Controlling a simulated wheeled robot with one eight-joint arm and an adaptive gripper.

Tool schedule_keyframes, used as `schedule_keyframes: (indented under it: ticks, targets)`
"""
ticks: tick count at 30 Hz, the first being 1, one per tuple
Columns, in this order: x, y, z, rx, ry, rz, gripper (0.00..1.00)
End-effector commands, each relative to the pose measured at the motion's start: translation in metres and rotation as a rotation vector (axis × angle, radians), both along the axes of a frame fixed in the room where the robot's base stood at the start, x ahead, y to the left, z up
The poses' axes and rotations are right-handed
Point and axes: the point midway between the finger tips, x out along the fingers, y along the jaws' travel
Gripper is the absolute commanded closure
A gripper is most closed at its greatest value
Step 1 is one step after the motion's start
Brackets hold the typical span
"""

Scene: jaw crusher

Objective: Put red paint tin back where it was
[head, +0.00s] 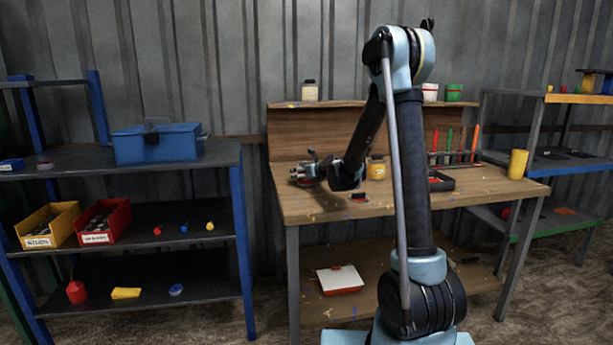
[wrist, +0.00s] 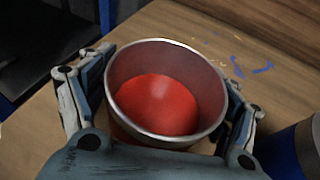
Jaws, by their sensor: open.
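The red paint tin (wrist: 160,105) stands on the wooden bench in the wrist view, with a pale metal rim and red paint inside. My gripper (wrist: 167,75) is open, with one finger on each side of the tin; whether either finger touches it I cannot tell. In the head view my gripper (head: 313,170) is low over the left part of the workbench (head: 300,208). The tin is hard to make out there, being small and mostly covered by the gripper.
A dark blue round object (wrist: 292,152) is close to the right finger. A yellow-labelled jar (head: 376,168), a dark tray (head: 440,181) and a yellow cup (head: 517,164) stand farther right.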

Motion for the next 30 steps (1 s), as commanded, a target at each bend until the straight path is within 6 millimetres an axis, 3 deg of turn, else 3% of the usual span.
schedule_keyframes:
  ticks: [21, 30]
  targets:
    - [-0.074, -0.05, 0.032, 0.0, 0.0, -0.001, 0.19]
    - [-0.091, -0.061, 0.039, 0.0, 0.0, 0.0, 0.19]
